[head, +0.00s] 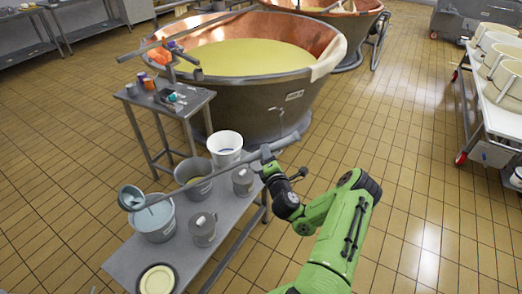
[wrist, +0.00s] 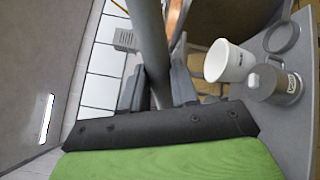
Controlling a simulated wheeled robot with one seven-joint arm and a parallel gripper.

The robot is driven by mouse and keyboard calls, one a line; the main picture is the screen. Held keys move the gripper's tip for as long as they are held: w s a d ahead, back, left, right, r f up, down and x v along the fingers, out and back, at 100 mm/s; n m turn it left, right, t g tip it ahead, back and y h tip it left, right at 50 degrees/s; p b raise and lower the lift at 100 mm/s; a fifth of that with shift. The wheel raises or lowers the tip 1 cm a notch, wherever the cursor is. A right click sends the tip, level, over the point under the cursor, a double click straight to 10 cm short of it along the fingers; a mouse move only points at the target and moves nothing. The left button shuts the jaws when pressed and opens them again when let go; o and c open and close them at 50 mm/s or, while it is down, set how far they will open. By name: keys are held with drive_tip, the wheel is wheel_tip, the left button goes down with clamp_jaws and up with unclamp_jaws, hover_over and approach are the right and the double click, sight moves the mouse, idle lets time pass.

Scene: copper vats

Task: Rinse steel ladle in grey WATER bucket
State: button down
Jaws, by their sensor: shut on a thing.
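The steel ladle (head: 131,198) is held by its long handle, which slants down to the left across the bench in the head view. Its bowl is over the left rim side of a grey bucket (head: 157,234) holding pale bluish liquid, seemingly the water bucket. Whether the bowl touches the rim or liquid I cannot tell. My gripper (head: 268,155) is shut on the handle, to the right of the buckets. In the wrist view the handle (wrist: 149,45) runs up between the fingers of my gripper (wrist: 158,92); the bowl is out of that view.
The bench (head: 128,262) also holds another grey bucket (head: 192,186), a white bucket (head: 226,143), two steel jugs (head: 203,230) (head: 243,182) and a round cream-topped tub (head: 157,281). A copper vat (head: 262,98) and small table (head: 196,104) stand behind.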

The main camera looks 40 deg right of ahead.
wheel_tip(320, 180, down, 35)
drive_tip(key=m+b, duration=0.9)
drive_tip(key=b, duration=1)
drive_tip(key=shift+s+d+b, duration=0.15)
drive_tip(key=shift+d+b, duration=0.1)
drive_tip(key=shift+b, duration=0.15)
drive_tip(key=shift+r, duration=0.1)
